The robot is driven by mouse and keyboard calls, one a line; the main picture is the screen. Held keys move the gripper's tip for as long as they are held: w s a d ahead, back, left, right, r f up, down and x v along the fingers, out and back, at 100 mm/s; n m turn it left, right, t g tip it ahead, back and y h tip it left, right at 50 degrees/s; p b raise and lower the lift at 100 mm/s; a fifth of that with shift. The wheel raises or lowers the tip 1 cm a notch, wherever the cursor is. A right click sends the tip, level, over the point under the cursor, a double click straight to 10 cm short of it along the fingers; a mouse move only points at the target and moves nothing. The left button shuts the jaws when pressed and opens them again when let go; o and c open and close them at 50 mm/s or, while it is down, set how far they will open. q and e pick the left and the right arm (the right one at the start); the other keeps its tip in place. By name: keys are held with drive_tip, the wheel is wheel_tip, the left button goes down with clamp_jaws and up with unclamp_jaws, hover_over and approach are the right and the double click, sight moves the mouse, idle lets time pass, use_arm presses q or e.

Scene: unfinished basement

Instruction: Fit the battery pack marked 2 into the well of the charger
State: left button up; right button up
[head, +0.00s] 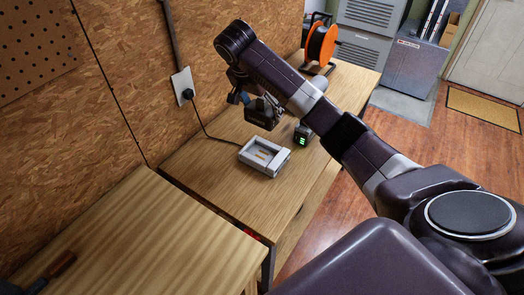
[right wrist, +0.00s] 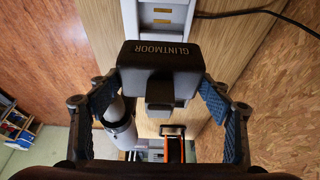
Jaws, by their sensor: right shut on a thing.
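My right gripper (head: 256,101) is shut on a black battery pack (head: 262,114), held above the bench. In the right wrist view the pack (right wrist: 160,66) sits between the two blue finger pads and reads GLINTMOOR; I see no number on it. The pale grey charger (head: 279,165) lies on the bench, just below the pack in the head view. Its well is open and empty, with brass-coloured contacts inside. Part of the charger (right wrist: 182,30) shows beyond the pack in the right wrist view. My left gripper is not in view.
A device with green lights (head: 301,138) stands right of the charger, near the arm. A black cord runs from the charger to the wall outlet (head: 182,83). An orange cable reel (head: 321,45) stands at the bench's far end. The near bench top (head: 140,225) is mostly clear.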

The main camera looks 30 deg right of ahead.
sight(262, 120)
wheel_tip(262, 120, down, 5)
drive_tip(key=shift+f+b, duration=0.1)
drive_tip(key=shift+b, duration=0.3)
use_arm(q)
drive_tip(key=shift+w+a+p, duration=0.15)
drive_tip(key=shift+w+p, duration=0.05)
drive_tip(key=shift+p, duration=0.8)
use_arm(e)
drive_tip(key=shift+w+f, duration=0.1)
drive_tip(key=shift+f, duration=5)
drive_tip(key=o, duration=1.5)
drive_tip(key=shift+f, duration=0.1)
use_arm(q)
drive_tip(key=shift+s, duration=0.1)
use_arm(e)
drive_tip(key=shift+o, duration=0.4)
